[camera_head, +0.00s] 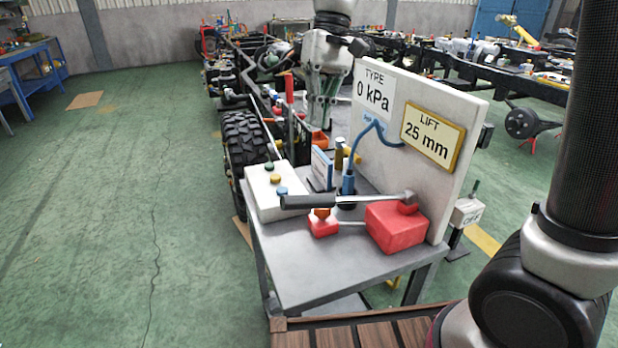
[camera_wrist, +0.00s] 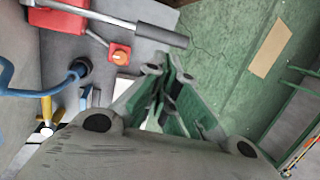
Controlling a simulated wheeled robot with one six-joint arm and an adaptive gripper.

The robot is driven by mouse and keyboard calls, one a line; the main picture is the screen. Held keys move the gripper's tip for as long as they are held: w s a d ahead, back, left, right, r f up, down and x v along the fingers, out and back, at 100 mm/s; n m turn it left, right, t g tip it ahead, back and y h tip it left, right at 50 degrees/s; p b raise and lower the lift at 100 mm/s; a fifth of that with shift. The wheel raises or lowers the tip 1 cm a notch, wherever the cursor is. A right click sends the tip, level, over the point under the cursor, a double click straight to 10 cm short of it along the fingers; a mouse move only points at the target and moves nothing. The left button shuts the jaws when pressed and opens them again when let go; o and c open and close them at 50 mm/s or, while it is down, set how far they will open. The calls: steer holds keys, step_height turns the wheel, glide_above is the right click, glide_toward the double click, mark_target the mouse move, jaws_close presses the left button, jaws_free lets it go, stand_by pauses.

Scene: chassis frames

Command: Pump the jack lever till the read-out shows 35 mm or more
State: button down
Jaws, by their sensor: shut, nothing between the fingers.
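The lift read-out (camera_head: 432,138) shows 25 mm. In the wrist view, the lever grip (camera_wrist: 160,35) lies close to the fingertips (camera_wrist: 172,78) in the picture, with a visible gap; the jack's red block (camera_wrist: 60,15) is at upper left.
A white board stands on the cart (camera_head: 290,270) with a sign (camera_head: 374,92) reading 0 kPa. A white button box (camera_head: 278,190), a blue hose fitting (camera_head: 348,185) and a yellow-handled tool (camera_head: 340,153) stand near the lever. A tyre (camera_head: 246,145) is behind left. Open green floor lies left.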

steer(key=x, duration=1.3)
steer(key=shift+s+a, duration=0.1)
